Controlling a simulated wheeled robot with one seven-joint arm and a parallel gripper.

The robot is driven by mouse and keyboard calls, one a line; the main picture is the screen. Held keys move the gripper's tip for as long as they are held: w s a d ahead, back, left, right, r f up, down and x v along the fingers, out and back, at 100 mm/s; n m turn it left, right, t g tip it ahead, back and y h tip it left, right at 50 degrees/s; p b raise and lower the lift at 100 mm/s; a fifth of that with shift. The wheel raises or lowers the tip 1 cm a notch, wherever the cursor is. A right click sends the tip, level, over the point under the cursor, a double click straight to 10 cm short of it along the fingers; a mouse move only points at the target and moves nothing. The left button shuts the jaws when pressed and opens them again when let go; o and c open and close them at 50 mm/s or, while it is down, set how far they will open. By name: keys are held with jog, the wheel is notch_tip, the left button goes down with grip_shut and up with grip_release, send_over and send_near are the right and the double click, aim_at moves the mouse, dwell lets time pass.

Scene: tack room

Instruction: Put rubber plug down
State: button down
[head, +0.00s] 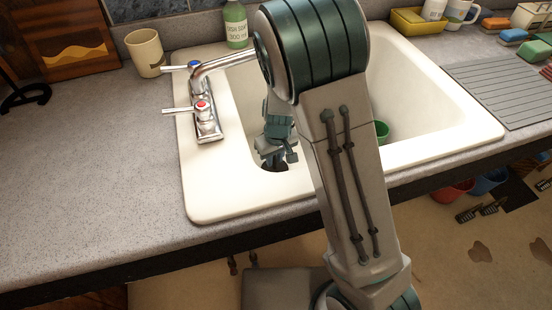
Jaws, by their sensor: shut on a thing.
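My gripper (276,156) is low over the left part of the white sink (215,195), partly hidden behind my own arm. Its fingers point down and are shut on the rubber plug, which I can barely make out. A dark round patch (273,165) shows right under the fingertips. I cannot tell how much of it is the plug and how much is the drain opening, or whether the plug touches the sink.
A chrome faucet (210,68) with two handles stands left of my gripper. A beige mug (145,53) and a green soap bottle (235,25) are behind. A green cup (381,131) is in the sink. A ribbed drainboard (505,85) lies right.

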jog(key=shift+f, duration=0.25)
jog(key=shift+f, duration=0.1)
jog(key=c, duration=1.3)
grip_release()
jog(key=shift+o, duration=0.2)
jog(key=r, duration=0.2)
jog(key=r+p, duration=0.1)
jog(key=r, duration=0.4)
jog(key=shift+s+d+r, duration=0.2)
jog(key=shift+s+r, duration=0.15)
jog(key=shift+s, duration=0.05)
